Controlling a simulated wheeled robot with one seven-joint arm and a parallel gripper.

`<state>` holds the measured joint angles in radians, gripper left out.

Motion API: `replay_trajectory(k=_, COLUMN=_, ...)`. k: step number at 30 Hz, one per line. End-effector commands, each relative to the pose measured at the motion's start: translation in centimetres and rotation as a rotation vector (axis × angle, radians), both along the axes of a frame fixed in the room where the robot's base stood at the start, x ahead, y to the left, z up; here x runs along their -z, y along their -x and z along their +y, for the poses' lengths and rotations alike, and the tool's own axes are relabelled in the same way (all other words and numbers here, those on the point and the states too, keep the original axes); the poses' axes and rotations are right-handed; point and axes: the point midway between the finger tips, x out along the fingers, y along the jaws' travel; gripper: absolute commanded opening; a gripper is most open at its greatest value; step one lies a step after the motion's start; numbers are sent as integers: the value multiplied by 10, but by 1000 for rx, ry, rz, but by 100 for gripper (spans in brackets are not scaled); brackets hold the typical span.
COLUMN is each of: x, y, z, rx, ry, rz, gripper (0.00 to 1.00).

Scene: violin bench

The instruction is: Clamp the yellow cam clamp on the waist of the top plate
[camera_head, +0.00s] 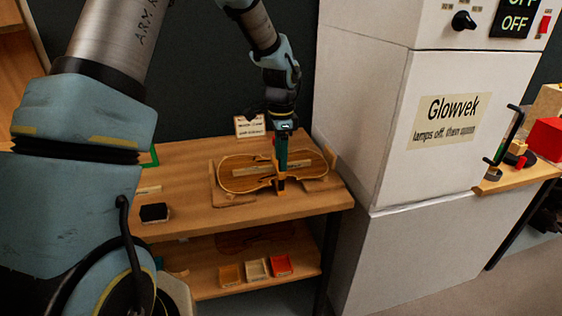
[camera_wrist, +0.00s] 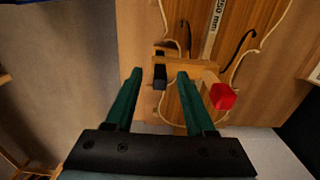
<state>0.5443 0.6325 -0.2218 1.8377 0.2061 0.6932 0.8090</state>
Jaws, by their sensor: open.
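The violin top plate (camera_head: 244,171) lies flat on the bench, and it also shows in the wrist view (camera_wrist: 188,32) with its f-holes. The yellow cam clamp (camera_head: 281,186) is at the near edge of its waist. In the wrist view the clamp (camera_wrist: 190,66) has a yellow bar reaching over the plate, a black part and a red end. My gripper (camera_head: 281,168) points down at the clamp. Its green fingers (camera_wrist: 159,78) are open, with the black part showing between their tips. I cannot tell whether the clamp's jaws press on the plate.
The bench (camera_head: 200,208) has a black block (camera_head: 154,213) at left and a small sign (camera_head: 249,125) behind. Small trays (camera_head: 257,268) stand on the lower shelf. A tall white cabinet (camera_head: 385,130) stands close at the bench's right. The floor before the bench looks clear.

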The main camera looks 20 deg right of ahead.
Motion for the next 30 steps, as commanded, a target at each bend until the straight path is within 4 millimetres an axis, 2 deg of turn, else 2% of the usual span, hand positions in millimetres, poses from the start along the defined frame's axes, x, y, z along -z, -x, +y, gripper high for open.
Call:
replay_trajectory(k=9, x=-61, y=-1, z=0, rx=-2, ry=4, rz=-5, gripper=55)
replay_trajectory(k=15, x=-87, y=0, z=0, rx=0, ry=2, rz=-1, gripper=55)
replay_trajectory(k=21, x=-95, y=0, z=0, rx=1, ry=0, rz=1, gripper=55)
replay_trajectory(k=30, x=-94, y=0, z=0, rx=0, ry=0, rz=1, gripper=55)
